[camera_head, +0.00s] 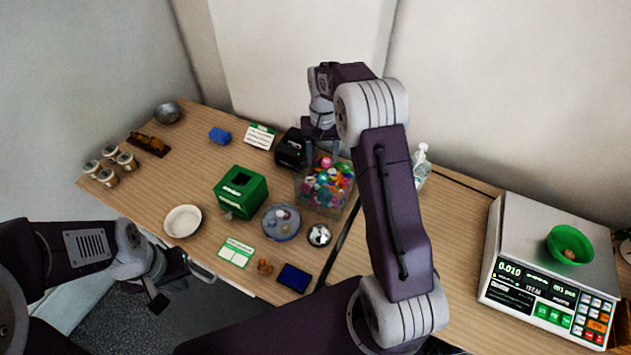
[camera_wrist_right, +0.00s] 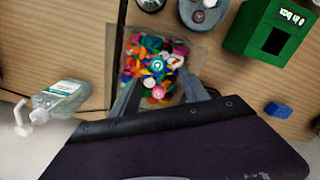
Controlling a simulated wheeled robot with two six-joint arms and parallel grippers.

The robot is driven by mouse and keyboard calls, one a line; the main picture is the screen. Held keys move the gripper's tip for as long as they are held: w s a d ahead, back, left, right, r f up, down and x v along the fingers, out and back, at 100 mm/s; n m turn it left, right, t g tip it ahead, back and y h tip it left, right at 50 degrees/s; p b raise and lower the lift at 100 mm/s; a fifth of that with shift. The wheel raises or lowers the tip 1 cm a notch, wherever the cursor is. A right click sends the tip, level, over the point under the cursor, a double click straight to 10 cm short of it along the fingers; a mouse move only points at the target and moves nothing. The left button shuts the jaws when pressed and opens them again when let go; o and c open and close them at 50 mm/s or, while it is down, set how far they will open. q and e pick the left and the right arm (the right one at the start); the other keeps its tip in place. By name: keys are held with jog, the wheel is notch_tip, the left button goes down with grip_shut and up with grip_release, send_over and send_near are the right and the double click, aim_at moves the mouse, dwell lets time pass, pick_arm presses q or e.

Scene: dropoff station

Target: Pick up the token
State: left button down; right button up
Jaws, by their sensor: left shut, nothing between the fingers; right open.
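A clear bin (camera_head: 325,203) full of small colourful tokens (camera_head: 328,180) stands near the middle of the table. The tokens also show in the right wrist view (camera_wrist_right: 155,65), heaped on each other; I cannot tell which one is meant. My right gripper (camera_head: 322,150) is above the bin, open and empty. In the right wrist view its two fingers (camera_wrist_right: 160,95) point down at either side of the heap, and I cannot tell how deep they reach. My left gripper (camera_head: 172,285) is shut and empty, off the table's front edge at the left.
A pump bottle (camera_head: 420,165) and a scale (camera_head: 540,245) with a green bowl (camera_head: 570,245) are right.

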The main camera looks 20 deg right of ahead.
aim_at(323, 178)
jog(key=f, duration=0.2)
jog(key=d+f, duration=0.1)
jog(key=shift+s+f, duration=0.25)
jog(key=shift+s, duration=0.15)
jog(key=shift+w+a+f, duration=0.2)
jog(key=shift+f, duration=0.2)
notch_tip(323, 178, down, 4)
jog(key=shift+f+p, duration=0.1)
jog(key=shift+p, duration=0.25)
jog(key=shift+w+f, duration=0.1)
jog(key=shift+f, duration=0.2)
jog(key=shift+r, duration=0.1)
grip_shut()
